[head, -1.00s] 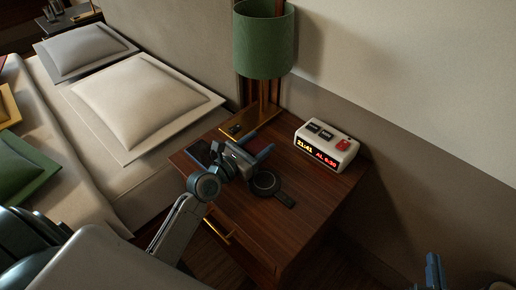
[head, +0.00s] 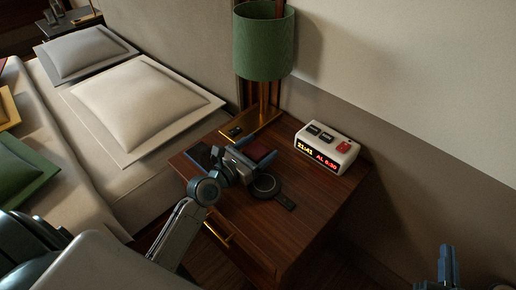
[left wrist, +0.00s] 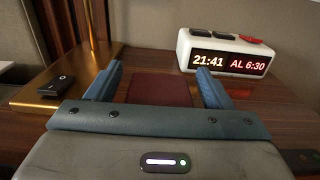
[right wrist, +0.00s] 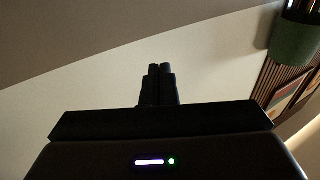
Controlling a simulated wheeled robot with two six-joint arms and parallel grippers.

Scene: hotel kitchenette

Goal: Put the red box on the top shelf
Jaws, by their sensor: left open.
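A flat dark-red item lies on the nightstand, between the open fingers of my left gripper (head: 256,150) in the head view. It shows more fully in the left wrist view as a dark-red rectangle (left wrist: 160,91), with one finger on either side; I cannot tell whether they touch it, nor how tall it is. My left gripper (left wrist: 158,84) is open. My right gripper (head: 448,264) is off to the right, away from the nightstand; its fingers are together and empty in the right wrist view (right wrist: 159,84). No shelf shows.
The wooden nightstand (head: 315,205) stands between the bed and the wall. A white alarm clock (head: 326,148) sits at its back right. A green lamp (head: 263,45) with a brass base stands behind. A round dark charging pad (head: 266,185) lies right of my left wrist.

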